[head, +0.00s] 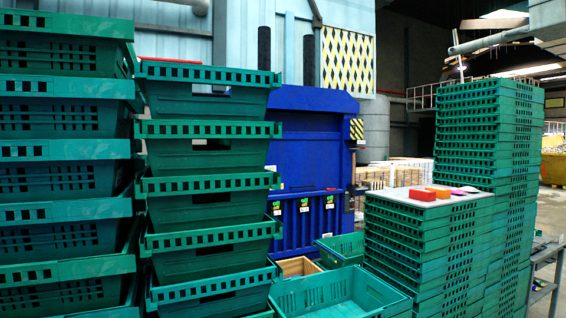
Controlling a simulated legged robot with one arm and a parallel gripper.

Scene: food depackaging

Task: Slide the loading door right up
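A large blue machine (300,105) stands in the middle background, behind the crates. Its broad blue front panel (310,155) looks like the loading door, but I cannot tell whether it is up or down. Below it is a ribbed blue lower front (300,228) with several small yellow-green and white labels. The machine's left side is hidden behind a crate stack, and part of its bottom is hidden by crates. My gripper is not in view.
Tall green crate stacks stand close on the left (66,205) and beside them (205,212). Another stack (425,240) on the right carries a board with small red and purple items. An open, empty green crate (340,290) sits between the stacks, blocking the low middle.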

